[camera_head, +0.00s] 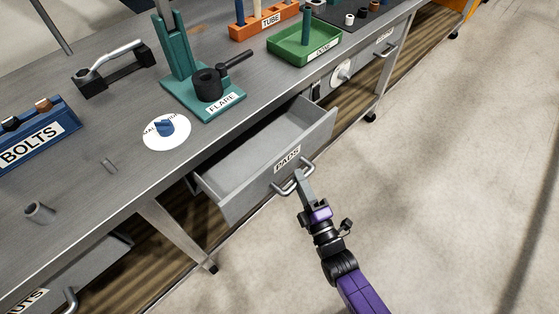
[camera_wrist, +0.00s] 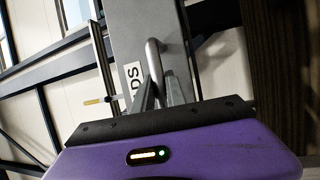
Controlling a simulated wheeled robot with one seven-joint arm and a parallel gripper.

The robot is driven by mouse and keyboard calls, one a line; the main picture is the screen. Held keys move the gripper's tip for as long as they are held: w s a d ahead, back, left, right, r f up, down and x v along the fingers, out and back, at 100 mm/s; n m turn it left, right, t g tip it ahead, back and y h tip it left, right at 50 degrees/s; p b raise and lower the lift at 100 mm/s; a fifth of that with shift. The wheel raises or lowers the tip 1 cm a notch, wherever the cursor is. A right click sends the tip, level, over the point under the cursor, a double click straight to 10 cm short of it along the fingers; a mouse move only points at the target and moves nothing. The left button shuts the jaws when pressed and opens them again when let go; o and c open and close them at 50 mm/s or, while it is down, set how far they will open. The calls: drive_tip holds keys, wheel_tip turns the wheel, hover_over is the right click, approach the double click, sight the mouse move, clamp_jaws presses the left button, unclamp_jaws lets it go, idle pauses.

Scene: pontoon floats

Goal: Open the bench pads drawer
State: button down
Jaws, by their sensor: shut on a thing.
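The bench pads drawer (camera_head: 240,165) is a grey metal drawer labelled PADS, under the workbench. It stands pulled well out and its inside looks empty. Its bar handle (camera_head: 284,188) is on the front face. My gripper (camera_head: 301,180) is at the right part of this handle, with its fingers shut on it. In the wrist view the handle (camera_wrist: 154,62) runs between my gripper's fingers (camera_wrist: 160,95), next to the partly hidden label on the drawer front (camera_wrist: 130,25).
The grey workbench (camera_head: 110,195) holds a blue BOLTS bin (camera_head: 35,140), a teal FLARE stand (camera_head: 205,95), a green tray (camera_head: 304,42) and an orange TUBE rack (camera_head: 262,24). A NUTS drawer (camera_head: 60,280) is at lower left. The floor (camera_head: 450,190) to the right is clear.

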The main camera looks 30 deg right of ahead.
drive_tip(key=s+d, duration=0.3)
drive_tip(key=s, duration=0.6)
drive_tip(key=shift+s, duration=0.25)
drive_tip(key=c, duration=1.4)
unclamp_jaws()
drive_tip(key=shift+o, duration=0.2)
drive_tip(key=b+v, duration=0.1)
drive_tip(key=v, duration=0.6)
drive_tip(key=shift+s, duration=0.35)
drive_tip(key=shift+f, duration=0.1)
